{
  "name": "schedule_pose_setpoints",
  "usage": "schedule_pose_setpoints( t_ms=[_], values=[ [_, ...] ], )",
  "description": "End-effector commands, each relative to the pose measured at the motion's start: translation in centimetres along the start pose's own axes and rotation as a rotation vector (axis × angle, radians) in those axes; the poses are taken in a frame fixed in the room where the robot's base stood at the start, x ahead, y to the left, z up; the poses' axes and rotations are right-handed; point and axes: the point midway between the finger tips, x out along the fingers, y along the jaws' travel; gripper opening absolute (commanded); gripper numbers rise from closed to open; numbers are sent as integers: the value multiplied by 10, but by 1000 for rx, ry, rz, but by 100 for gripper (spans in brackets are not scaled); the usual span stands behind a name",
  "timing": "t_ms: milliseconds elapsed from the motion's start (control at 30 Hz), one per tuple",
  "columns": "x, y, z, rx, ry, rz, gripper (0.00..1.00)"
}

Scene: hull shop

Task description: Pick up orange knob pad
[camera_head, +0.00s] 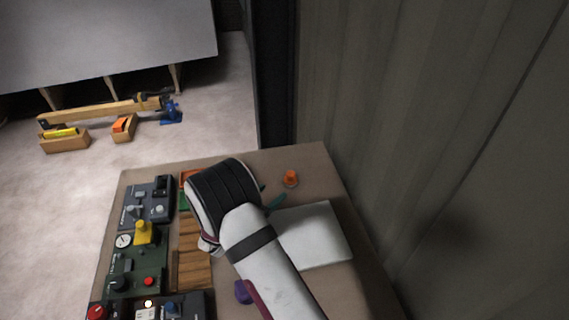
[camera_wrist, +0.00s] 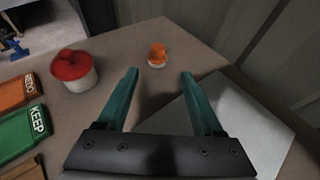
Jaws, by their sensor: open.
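The orange knob pad (camera_head: 291,178) sits on the brown table near its far right corner, behind the white sheet. In the wrist view the orange knob pad (camera_wrist: 157,55) shows an orange top on a pale round base, beyond the fingertips and roughly between them. My gripper (camera_wrist: 160,72) has two teal fingers spread apart with nothing between them. In the head view my arm hides most of my gripper; a teal finger (camera_head: 277,201) shows left of and nearer than the knob pad.
A red-topped white container (camera_wrist: 74,72) stands left of the fingers. Orange and green labelled blocks (camera_wrist: 22,132) lie farther left. A white sheet (camera_head: 318,238) covers the table's right part. Control panels (camera_head: 133,265) line the left edge. A wall rises on the right.

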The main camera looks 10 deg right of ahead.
Motion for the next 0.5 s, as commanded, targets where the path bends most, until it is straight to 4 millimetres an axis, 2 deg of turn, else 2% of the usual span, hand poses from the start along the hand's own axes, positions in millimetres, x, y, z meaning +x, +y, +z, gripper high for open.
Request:
schedule_pose_setpoints(
  t_ms=[200,300,500],
  values=[
    [60,-2,-1,-2,-1,-3,68],
    [84,-2,-1,0,0,-3,68],
    [112,0,-2,0,0,-3,68]
  ],
)
